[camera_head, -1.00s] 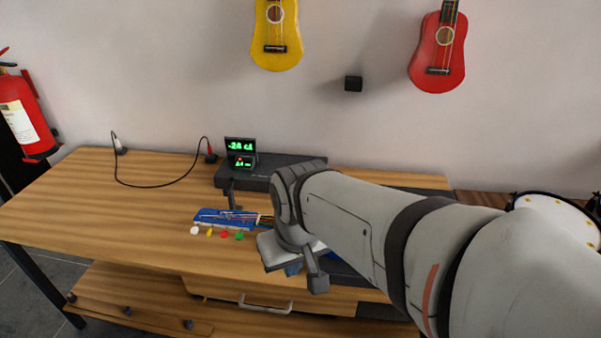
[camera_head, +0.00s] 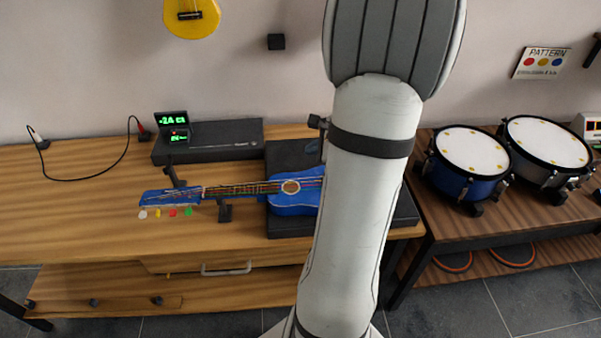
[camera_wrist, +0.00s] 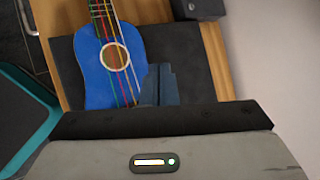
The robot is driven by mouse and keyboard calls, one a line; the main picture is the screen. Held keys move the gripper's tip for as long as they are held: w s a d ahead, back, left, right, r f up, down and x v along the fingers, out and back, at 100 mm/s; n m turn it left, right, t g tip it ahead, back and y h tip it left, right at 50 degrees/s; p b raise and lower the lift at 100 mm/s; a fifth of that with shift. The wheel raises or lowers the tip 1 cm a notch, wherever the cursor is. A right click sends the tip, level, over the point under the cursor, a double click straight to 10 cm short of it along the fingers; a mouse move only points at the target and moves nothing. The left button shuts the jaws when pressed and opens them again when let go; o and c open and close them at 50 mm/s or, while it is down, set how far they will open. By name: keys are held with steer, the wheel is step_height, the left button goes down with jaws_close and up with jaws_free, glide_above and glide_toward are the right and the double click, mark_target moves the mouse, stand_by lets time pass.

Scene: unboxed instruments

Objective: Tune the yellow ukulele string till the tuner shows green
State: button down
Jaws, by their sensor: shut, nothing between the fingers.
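A blue ukulele (camera_head: 292,189) lies on the table with its neck pointing left; part of its body is behind my arm. The tuner (camera_head: 172,128) stands behind the neck and shows green characters too small to read surely. In the wrist view, the ukulele body (camera_wrist: 112,65) and its coloured strings show beyond my gripper (camera_wrist: 160,80), whose fingers are together and empty. The headstock is outside that view.
The ukulele body rests on a dark block (camera_head: 290,225), with dark supports at the neck. A cable (camera_head: 88,177) lies on the left tabletop. Blue (camera_head: 467,163) and dark (camera_head: 546,150) drums stand on a table at right. A yellow ukulele (camera_head: 190,17) hangs on the wall.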

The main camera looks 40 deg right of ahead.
steer(key=shift+f, duration=0.1)
stand_by(0.3)
steer(key=b, duration=0.6)
glide_above(309, 182)
steer(key=s, duration=0.1)
steer(key=f, duration=0.8)
steer(key=shift+d, duration=0.2)
steer(key=shift+f+b, duration=0.3)
steer(key=shift+b, duration=0.25)
steer(key=shift+f, duration=0.1)
stand_by(0.5)
steer(key=shift+f+b, duration=0.35)
steer(key=shift+b, duration=0.3)
steer(key=shift+f+b, duration=0.25)
steer(key=shift+b, duration=0.1)
steer(key=shift+r, duration=0.15)
stand_by(0.3)
steer(key=shift+r+p, duration=0.5)
steer(key=shift+r, duration=0.05)
